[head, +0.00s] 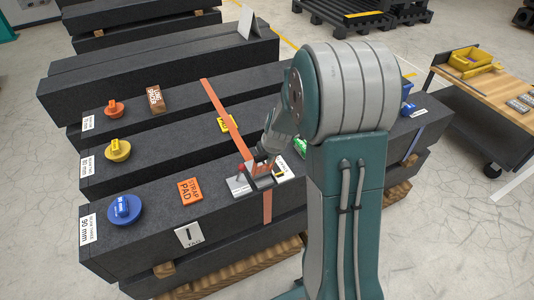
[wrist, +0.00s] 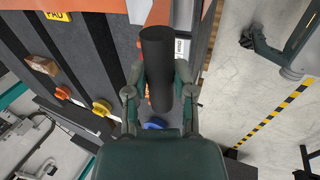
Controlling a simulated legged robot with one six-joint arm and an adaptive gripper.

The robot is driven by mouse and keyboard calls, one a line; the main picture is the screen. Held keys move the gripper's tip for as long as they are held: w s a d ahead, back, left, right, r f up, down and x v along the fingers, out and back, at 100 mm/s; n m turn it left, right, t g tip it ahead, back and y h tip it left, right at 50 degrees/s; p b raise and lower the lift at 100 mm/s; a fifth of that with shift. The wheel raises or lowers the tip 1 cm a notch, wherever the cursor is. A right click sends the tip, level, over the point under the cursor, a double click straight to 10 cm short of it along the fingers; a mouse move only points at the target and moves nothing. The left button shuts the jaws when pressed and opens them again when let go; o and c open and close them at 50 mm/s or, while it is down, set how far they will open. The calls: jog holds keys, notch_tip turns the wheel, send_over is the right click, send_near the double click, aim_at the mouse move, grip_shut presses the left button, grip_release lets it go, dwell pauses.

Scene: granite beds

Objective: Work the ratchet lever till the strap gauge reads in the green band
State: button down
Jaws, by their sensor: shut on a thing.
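The orange strap (head: 222,110) runs across the granite beds and down the front face of the nearest one. The ratchet's grey metal base (head: 239,185) sits on the near bed where the strap crosses it. In the wrist view my gripper (wrist: 159,85) is shut on a black cylindrical grip (wrist: 157,55), which looks like the lever handle. In the head view my gripper (head: 262,160) is low over the ratchet, and my arm hides part of it. A small white plate (head: 281,170) lies just right of the ratchet; I cannot tell if it is the gauge, and no reading is legible.
Yellow (head: 118,150) and orange (head: 113,108) knobs sit on beds behind. A brown block (head: 155,98) is farther back. A wooden-topped cart (head: 490,90) stands right.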

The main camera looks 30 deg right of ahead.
dwell(0.3)
jog(key=shift+c, duration=2.3)
grip_release()
jog(key=v, duration=1.1)
jog(key=shift+s+r, duration=0.15)
jog(key=shift+r, duration=0.25)
